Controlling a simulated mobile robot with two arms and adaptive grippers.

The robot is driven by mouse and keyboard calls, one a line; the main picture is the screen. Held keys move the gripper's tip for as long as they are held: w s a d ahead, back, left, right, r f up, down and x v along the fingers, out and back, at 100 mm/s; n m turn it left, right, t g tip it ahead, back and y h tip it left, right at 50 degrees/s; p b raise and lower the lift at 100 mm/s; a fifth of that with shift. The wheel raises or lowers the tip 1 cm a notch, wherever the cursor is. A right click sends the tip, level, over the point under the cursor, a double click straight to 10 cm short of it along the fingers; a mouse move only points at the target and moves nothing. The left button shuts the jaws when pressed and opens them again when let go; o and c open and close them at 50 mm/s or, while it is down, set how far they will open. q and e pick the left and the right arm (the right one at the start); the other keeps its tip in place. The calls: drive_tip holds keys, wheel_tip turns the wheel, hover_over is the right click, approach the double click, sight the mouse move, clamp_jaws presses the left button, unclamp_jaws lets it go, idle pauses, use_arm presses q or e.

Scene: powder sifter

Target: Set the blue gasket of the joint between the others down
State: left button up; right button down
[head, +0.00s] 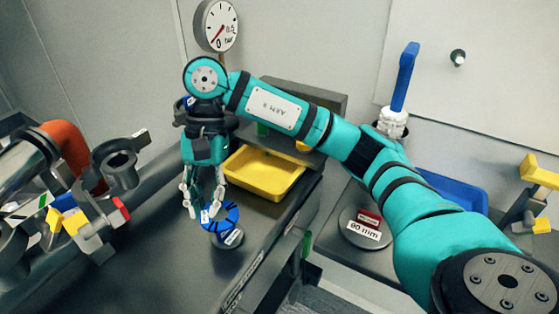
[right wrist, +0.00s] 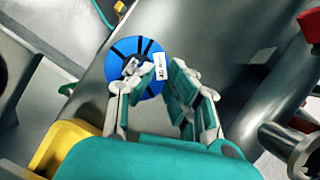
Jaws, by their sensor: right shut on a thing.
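The blue gasket (head: 231,215) is a flat ring with black stripes and a small white label. It sits at the fingertips of my right gripper (head: 205,212), over a small round grey stand (head: 229,239) on the dark bench. In the right wrist view the gasket (right wrist: 148,87) shows nearly face-on, with the right gripper's fingers (right wrist: 155,85) at its near edge. The right gripper is shut on the gasket. I cannot tell whether the gasket touches the stand, which it partly hides. My left gripper is in neither view.
A yellow tray (head: 264,175) lies behind the gripper. Metal pipework with an orange elbow (head: 66,143) and clamps stands at left. A gauge (head: 216,25) is on the wall. At right are another round stand with a red piece (head: 368,219) and a blue tray (head: 455,190). The front bench is clear.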

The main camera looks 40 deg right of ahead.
drive_tip(key=w+d+p, duration=0.1)
drive_tip(key=w+d, duration=0.2)
drive_tip(key=d, duration=0.3)
drive_tip(key=p, duration=0.3)
hover_over(266, 181)
drive_tip(key=shift+w+d+f+b, duration=0.1)
drive_tip(key=shift+w+f+b, duration=0.1)
drive_tip(key=shift+f, duration=0.35)
drive_tip(key=shift+w+d+f+b, duration=0.1)
drive_tip(key=shift+f+b, duration=0.1)
drive_tip(key=shift+f, duration=0.3)
drive_tip(key=shift+f+p, duration=0.5)
drive_tip(key=shift+f, duration=1.4)
drive_tip(key=shift+w+d+f+p, duration=0.1)
drive_tip(key=shift+d+f+p, duration=0.05)
drive_tip(key=shift+f+p, duration=0.2)
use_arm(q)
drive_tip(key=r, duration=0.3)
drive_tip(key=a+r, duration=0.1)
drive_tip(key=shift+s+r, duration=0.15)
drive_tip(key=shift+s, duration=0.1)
use_arm(e)
drive_tip(key=shift+f, duration=0.2)
drive_tip(key=shift+f+b, duration=0.4)
drive_tip(key=shift+b, duration=0.25)
drive_tip(key=c, duration=1.3)
unclamp_jaws()
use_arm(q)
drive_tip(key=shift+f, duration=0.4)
